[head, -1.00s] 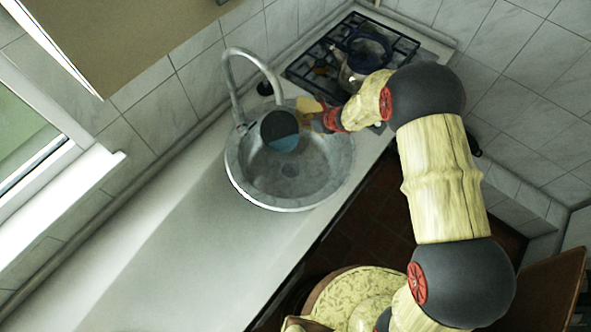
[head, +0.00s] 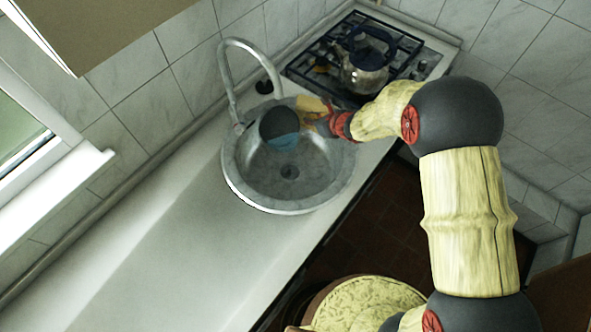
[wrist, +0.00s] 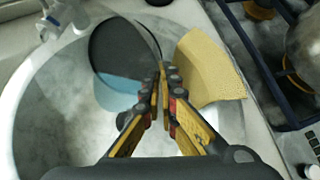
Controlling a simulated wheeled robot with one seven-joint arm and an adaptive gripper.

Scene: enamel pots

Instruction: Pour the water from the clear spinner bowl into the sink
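The clear spinner bowl (head: 279,121) is over the upper part of the sink (head: 240,180), below the faucet. It looks dark, with a pale blue patch along its lower side that looks like water. The bowl seems tilted. In the wrist view the bowl (wrist: 115,45) shows left of my fingertips, with the blue patch at its lower edge. My gripper (wrist: 163,75) has its fingers close together on the bowl's right rim; it also shows in the head view (head: 305,122), right of the bowl. The sink basin (wrist: 50,140) lies underneath. No falling stream of water is visible.
A faucet (head: 231,85) rises at the sink's back left, close to the bowl. A yellow cloth or sponge (wrist: 212,68) lies on the sink's right side. A kettle (head: 365,65) stands on the stove (head: 412,45) beyond. The counter (head: 150,230) left of the sink is clear.

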